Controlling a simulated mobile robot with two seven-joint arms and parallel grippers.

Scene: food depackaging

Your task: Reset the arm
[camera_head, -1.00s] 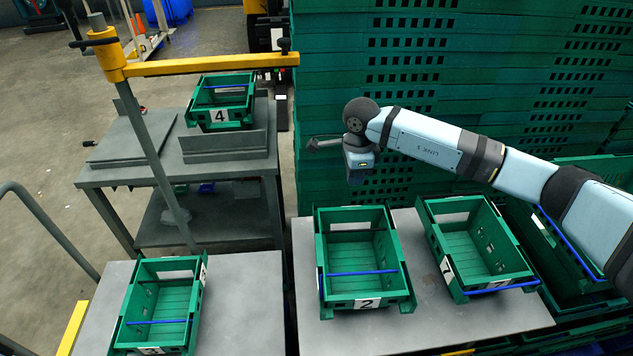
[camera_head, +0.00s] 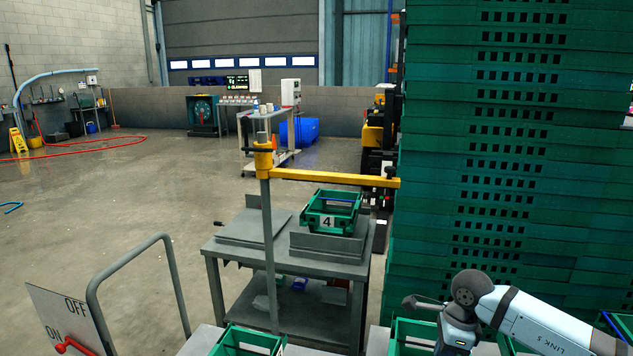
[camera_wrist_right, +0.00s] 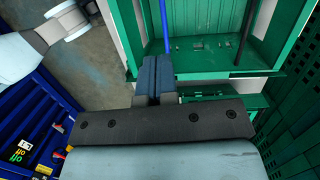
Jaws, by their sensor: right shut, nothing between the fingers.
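My right arm comes in from the lower right of the head view. Its gripper (camera_head: 409,301) points left, in front of the stack of green crates and above the near crates. In the right wrist view the two dark fingers (camera_wrist_right: 154,75) are together with nothing between them. Behind them in that view is a green crate (camera_wrist_right: 217,62) with a blue bar. I cannot tell whether the fingers touch it. My left gripper is not in view.
A tall stack of green crates (camera_head: 520,150) stands close at the right. A green crate marked 4 (camera_head: 327,222) sits on a grey table (camera_head: 222,246). A post with a yellow crossbar (camera_head: 330,179) stands before it. Open floor (camera_head: 110,200) lies at the left.

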